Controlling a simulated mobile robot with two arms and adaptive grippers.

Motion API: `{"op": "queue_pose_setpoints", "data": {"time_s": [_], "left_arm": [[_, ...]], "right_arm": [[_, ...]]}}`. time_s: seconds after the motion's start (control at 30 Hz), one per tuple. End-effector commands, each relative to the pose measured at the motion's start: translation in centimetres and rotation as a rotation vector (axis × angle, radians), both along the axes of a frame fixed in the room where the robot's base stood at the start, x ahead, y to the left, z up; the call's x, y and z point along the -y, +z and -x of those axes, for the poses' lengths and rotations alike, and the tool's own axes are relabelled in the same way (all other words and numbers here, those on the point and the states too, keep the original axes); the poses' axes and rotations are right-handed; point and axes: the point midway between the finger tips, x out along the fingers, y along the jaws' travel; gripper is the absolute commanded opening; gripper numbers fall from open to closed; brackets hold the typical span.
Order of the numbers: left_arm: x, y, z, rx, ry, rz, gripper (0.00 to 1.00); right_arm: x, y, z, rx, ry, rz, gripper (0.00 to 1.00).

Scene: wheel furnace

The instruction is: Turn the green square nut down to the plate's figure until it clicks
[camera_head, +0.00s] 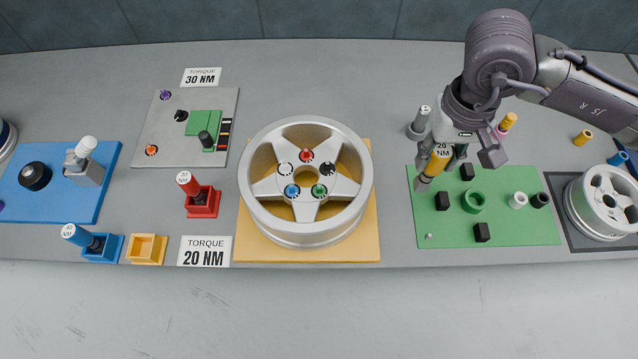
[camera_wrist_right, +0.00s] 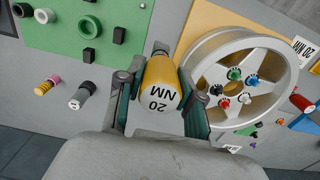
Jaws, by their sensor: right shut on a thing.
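The wheel (camera_head: 262,205) lies flat in the middle with several coloured nuts on its hub. The green nut (camera_head: 319,190) is at its front right and also shows in the wrist view (camera_wrist_right: 251,79). My right gripper (camera_head: 452,152) is shut on a yellow cylindrical tool (camera_head: 438,158) marked 20 NM in the wrist view (camera_wrist_right: 158,88). It holds the tool tilted, grey tip down, over the green board's left edge, right of the wheel and apart from it. A plate reading TORQUE 20 NM (camera_head: 205,251) lies left of the wheel. My left gripper is out of view.
The green board (camera_head: 518,232) carries black blocks and rings. A grey-handled tool (camera_head: 418,122) stands behind it. A red tool (camera_head: 188,183) and a blue tool (camera_head: 77,236) stand in holders at left; a yellow holder (camera_head: 146,250) is empty. A TORQUE 30 NM plate (camera_head: 201,77) is at back left.

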Motion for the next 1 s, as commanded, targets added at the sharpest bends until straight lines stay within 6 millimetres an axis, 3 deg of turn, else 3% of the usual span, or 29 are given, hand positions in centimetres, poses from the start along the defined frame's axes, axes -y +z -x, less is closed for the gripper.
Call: {"op": "queue_pose_setpoints", "data": {"time_s": [0.03, 0.1, 0.7, 0.9, 1.0], "left_arm": [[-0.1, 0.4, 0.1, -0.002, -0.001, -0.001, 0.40], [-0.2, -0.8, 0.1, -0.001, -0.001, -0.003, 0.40], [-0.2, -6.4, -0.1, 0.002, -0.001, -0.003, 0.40], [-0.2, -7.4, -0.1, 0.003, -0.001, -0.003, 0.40], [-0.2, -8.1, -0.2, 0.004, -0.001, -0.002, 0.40]], "right_arm": [[0.0, 1.3, -0.1, 0.005, 0.001, -0.001, 0.00], [-1.7, 0.5, -0.2, 0.001, 0.019, -0.003, 0.00], [-15.8, 0.5, -1.6, 0.002, 0.131, -0.002, 0.00], [-19.0, 0.6, -1.9, 0.001, 0.156, 0.000, 0.00], [-19.0, 0.6, -1.9, 0.002, 0.155, 0.000, 0.00]]}}
